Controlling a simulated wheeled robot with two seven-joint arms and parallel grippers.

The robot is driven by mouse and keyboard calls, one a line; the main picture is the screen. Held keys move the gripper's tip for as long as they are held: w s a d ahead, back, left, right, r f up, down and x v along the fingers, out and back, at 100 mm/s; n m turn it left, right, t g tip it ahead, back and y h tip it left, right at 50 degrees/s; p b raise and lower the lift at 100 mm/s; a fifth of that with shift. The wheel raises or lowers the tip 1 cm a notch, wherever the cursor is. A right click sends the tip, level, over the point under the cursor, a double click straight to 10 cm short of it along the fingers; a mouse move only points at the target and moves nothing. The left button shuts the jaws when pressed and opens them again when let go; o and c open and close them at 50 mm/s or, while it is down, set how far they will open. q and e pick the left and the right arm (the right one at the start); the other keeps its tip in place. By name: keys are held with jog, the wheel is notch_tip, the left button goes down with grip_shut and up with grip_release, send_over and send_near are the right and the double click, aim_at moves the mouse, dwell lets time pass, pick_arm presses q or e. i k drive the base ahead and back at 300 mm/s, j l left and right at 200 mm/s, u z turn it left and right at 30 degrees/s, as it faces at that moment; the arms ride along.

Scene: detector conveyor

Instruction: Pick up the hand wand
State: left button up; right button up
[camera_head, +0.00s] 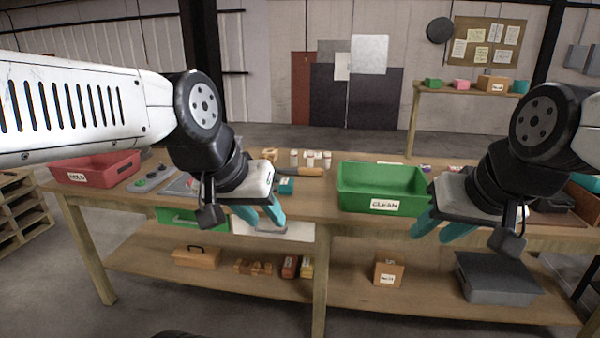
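I cannot clearly make out a hand wand; parts of the workbench (340,222) are hidden behind my arms. A tan, rounded, elongated item (306,172) lies on the bench between my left gripper and the green bin, but I cannot tell what it is. My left gripper (266,216) has teal fingers set apart, pointing down at the bench's front edge, with nothing visible between them. My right gripper (443,226) also has its teal fingers apart and appears empty, in front of the green bin's right end.
The green CLEAN bin (378,206) stands mid-bench. The red HOLD bin (94,178) is at the left, beside a grey button panel (151,178). Small white-topped containers (311,159) stand at the back. A dark item (552,200) lies far right, partly hidden. A lower shelf (345,297) holds boxes.

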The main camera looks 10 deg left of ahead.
aim_at(306, 171)
jog(key=i+j+z, duration=0.1)
jog(key=i, duration=0.35)
jog(key=i+j+z, duration=0.15)
jog(key=i, duration=0.25)
jog(key=i+j+z, duration=0.1)
jog(key=i+j, duration=0.15)
jog(key=i, duration=0.2)
jog(key=i+j+z, duration=0.15)
jog(key=i, duration=0.25)
